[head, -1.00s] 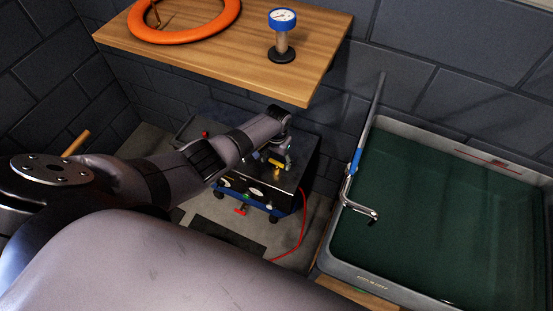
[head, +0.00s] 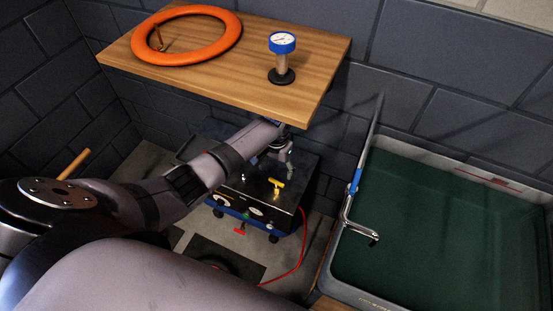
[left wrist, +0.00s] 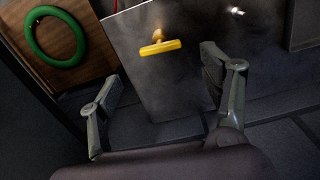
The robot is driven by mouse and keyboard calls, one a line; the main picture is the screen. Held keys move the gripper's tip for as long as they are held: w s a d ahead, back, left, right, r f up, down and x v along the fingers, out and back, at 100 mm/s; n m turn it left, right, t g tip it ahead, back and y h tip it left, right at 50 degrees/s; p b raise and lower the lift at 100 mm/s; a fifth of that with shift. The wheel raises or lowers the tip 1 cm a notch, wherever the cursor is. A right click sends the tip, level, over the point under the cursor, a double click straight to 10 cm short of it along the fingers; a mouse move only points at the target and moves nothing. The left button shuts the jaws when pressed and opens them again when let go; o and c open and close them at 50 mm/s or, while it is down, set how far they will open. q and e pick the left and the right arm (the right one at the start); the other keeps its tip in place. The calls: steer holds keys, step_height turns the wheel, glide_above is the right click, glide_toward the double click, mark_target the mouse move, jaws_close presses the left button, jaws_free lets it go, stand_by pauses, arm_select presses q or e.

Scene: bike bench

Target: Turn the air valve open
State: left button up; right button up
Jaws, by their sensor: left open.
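The air valve's yellow handle (head: 276,184) stands on top of a dark box-shaped unit (head: 240,190) with dials on its front. In the left wrist view the yellow handle (left wrist: 160,47) lies crosswise on a short brass stem, between and beyond my fingertips. My left gripper (head: 287,163) is above and behind the handle in the head view, apart from it. In the left wrist view my left gripper (left wrist: 161,63) has its fingers wide apart with nothing between them. My right gripper is not in view.
A wooden shelf (head: 210,75) with an orange ring (head: 220,46) and a gauge (head: 282,45) hangs over the unit. A grey water tub (head: 350,270) stands right. A red hose (head: 303,238) runs from the unit. The wrist view shows a green ring (left wrist: 38,50).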

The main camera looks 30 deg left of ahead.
arm_select(q)
steer(key=shift+r, duration=2.35)
